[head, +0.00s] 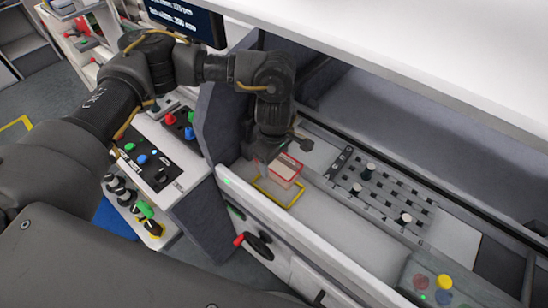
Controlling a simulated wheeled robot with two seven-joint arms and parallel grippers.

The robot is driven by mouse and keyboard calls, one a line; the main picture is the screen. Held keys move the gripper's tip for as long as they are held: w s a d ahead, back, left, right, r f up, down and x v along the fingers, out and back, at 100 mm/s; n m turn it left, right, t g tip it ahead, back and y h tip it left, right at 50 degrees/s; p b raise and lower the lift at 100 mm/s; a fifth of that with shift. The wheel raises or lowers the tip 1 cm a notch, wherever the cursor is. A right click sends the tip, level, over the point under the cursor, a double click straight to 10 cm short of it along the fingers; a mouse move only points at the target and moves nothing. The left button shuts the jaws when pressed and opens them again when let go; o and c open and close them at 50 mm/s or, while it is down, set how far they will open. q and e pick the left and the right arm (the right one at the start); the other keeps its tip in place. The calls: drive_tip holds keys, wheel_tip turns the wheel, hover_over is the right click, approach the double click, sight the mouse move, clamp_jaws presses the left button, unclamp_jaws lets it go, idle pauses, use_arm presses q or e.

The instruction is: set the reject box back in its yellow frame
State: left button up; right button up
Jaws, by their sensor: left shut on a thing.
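The reject box (285,172) is a small pale box with a red rim, near the middle of the head view. My left gripper (268,153) reaches down from above and is shut on the box at its far left side; the wrist and fingers hide part of it. The yellow frame (271,197) is an outline on the light machine bed. The box overlaps its far side in the picture, and the near part of the frame shows empty. I cannot tell how high the box is above the bed. My right gripper is not in view.
A perforated plate (375,192) with several pegs lies right of the box. A low white wall (290,232) runs along the bed's near side. A dark upright panel (222,112) stands left of the gripper, and a white cover (400,50) hangs over the far side.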

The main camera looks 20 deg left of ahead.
sight(274, 169)
use_arm(q)
drive_tip(key=shift+f+b, duration=1.8)
drive_tip(key=shift+f, duration=1.5)
drive_tip(key=shift+f+b, duration=0.8)
drive_tip(key=shift+b, duration=0.1)
drive_tip(key=o, duration=1.3)
drive_tip(key=shift+o, duration=0.2)
drive_tip(key=shift+r, duration=0.15)
drive_tip(key=shift+r+p, duration=0.5)
drive_tip(key=shift+r, duration=0.05)
drive_tip(key=shift+r+p, duration=2.15)
drive_tip(key=shift+r, duration=1.2)
